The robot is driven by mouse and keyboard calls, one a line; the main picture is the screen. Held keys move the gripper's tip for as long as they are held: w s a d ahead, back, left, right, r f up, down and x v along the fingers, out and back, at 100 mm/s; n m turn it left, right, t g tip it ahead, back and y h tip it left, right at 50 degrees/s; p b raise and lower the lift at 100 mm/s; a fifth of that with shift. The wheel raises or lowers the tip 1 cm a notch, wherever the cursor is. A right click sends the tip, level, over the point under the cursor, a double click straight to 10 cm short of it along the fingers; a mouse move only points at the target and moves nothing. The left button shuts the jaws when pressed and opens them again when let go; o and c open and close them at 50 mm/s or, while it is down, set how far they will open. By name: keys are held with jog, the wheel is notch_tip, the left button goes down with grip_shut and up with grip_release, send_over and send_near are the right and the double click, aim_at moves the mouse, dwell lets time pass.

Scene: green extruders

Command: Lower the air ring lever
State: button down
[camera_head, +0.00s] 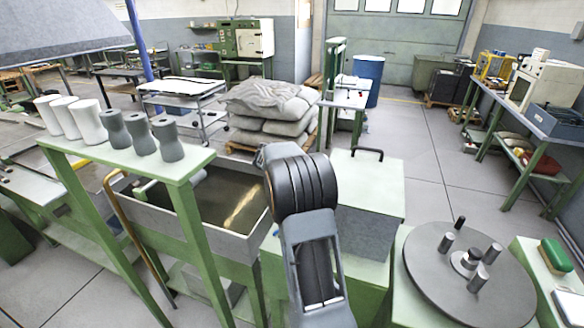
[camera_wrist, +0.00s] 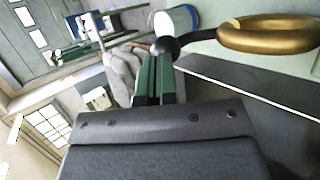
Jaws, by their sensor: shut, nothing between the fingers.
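In the wrist view a brass-coloured ring (camera_wrist: 265,35) is at the upper right. A dark lever (camera_wrist: 202,35) runs left from it and ends in a round black knob (camera_wrist: 166,48). My gripper (camera_wrist: 159,60) is shut and empty, its green-and-black fingers together. The fingertips appear right beside the knob; I cannot tell whether they touch it. The wrist view is tilted, so the lever's true slope is unclear. In the head view my dark arm fills the centre, and I cannot make out the ring, lever or fingers there.
A green bench with several grey and white cylinders (camera_head: 113,127) stands left, beside a metal trough (camera_head: 240,226). A green box with a black handle (camera_head: 368,180) is right of my arm. A round plate with metal posts (camera_head: 420,262) is front right. Open floor lies behind it.

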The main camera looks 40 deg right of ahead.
jog(key=shift+w+b+x, duration=0.15)
jog(key=shift+b+x, duration=0.25)
jog(key=shift+x, duration=0.3)
jog(key=shift+w+b+x, duration=0.15)
jog(key=shift+b+x, duration=0.25)
jog(key=shift+x, duration=0.3)
jog(key=shift+a+f, duration=0.1)
jog(key=shift+f, duration=0.05)
jog(key=shift+f, duration=0.15)
jog(key=shift+a+r, duration=0.15)
jog(key=shift+r, duration=0.3)
jog(key=a+r, duration=0.7)
jog(key=r, duration=0.4)
jog(key=shift+a+r, duration=0.2)
jog(key=shift+a, duration=0.15)
jog(key=shift+w, duration=0.15)
